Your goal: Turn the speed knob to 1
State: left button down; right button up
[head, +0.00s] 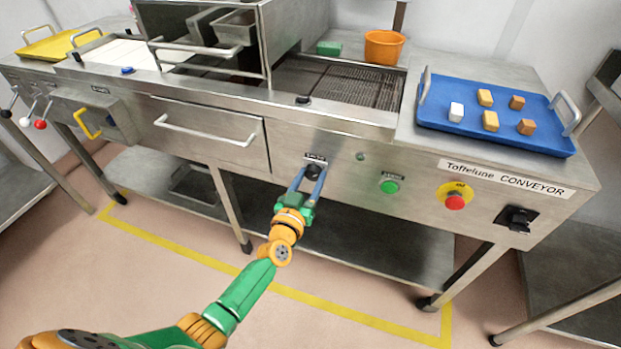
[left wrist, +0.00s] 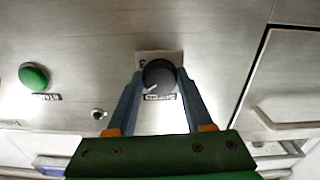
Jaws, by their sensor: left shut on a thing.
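The speed knob (head: 313,172) is a round black dial on the steel front panel of the conveyor. In the left wrist view the knob (left wrist: 159,75) sits between the two blue fingers, with a white pointer line toward its lower left. A label plate shows behind it, partly hidden by the knob. My left gripper (head: 308,177) is shut on the knob, one finger on each side; it also shows in the left wrist view (left wrist: 160,80). My right gripper is not in view.
Right of the knob are a green button (head: 389,187), a red stop button (head: 455,202) on yellow and a black rotary switch (head: 517,218). A drawer handle (head: 205,132) sticks out at left. A blue tray (head: 480,142) with several small blocks lies on top at right.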

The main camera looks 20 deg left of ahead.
pick_arm(q)
jog(key=n, duration=0.5)
jog(key=shift+b, duration=0.3)
jog(key=n, duration=0.5)
jog(key=shift+n+b, duration=0.35)
jog(key=shift+n, duration=0.05)
jog(key=shift+r, duration=0.1)
jog(key=shift+c, duration=1.5)
grip_release()
jog(key=shift+d, duration=0.1)
